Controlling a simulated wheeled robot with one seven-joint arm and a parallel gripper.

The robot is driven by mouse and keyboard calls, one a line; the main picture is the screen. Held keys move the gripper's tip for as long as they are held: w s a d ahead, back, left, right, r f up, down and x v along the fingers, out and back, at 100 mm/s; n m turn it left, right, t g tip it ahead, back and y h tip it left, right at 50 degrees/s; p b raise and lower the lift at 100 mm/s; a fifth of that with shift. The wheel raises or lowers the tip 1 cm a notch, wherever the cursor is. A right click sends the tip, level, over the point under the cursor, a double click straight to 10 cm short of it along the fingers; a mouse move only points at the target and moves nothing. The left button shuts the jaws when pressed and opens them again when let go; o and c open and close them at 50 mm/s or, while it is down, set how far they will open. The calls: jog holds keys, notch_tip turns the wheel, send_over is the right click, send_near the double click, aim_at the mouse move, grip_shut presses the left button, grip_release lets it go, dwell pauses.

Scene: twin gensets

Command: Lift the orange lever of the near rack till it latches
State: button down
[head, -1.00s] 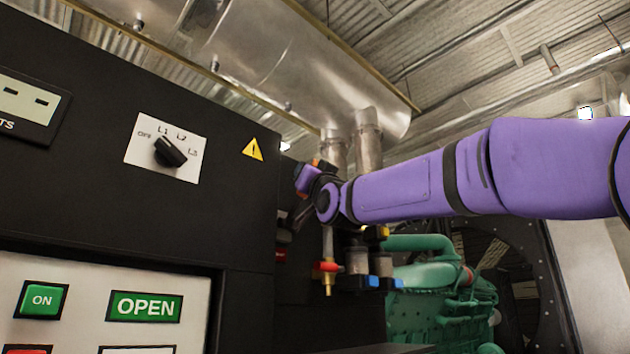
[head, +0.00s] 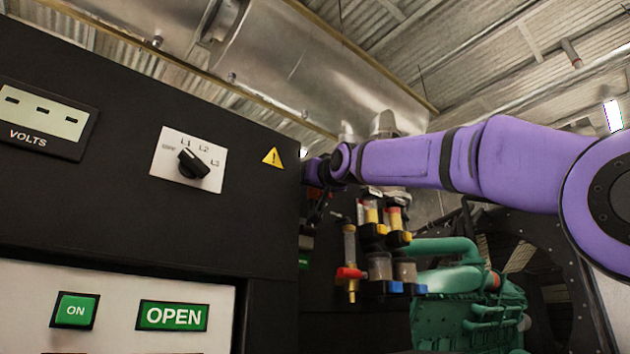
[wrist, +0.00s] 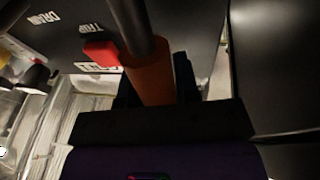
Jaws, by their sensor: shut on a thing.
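The orange lever (wrist: 150,82) shows in the wrist view as an orange grip on a dark round bar that runs up out of the picture. My gripper (wrist: 156,80) has its black fingers on both sides of the orange grip and is shut on it. In the head view my purple arm reaches in from the right, and its wrist is beside the black cabinet's far edge. The gripper and lever are mostly hidden there. The near rack (head: 376,268) shows below my wrist, with clear bowls and yellow, red and blue fittings. Whether the lever is latched cannot be told.
A black cabinet (head: 100,190) with a selector knob (head: 193,163) and an OPEN sign fills the left. A green engine (head: 465,310) stands behind the rack. In the wrist view a red part (wrist: 101,53) sits close to the lever, and a dark panel (wrist: 275,70) stands at right.

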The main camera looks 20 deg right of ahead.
jog(key=shift+w+a, duration=0.1)
jog(key=shift+w, duration=0.1)
dwell(0.3)
jog(key=c, duration=0.8)
grip_release()
jog(key=shift+c, duration=0.2)
jog(key=v, duration=1.1)
jog(key=shift+r, duration=0.15)
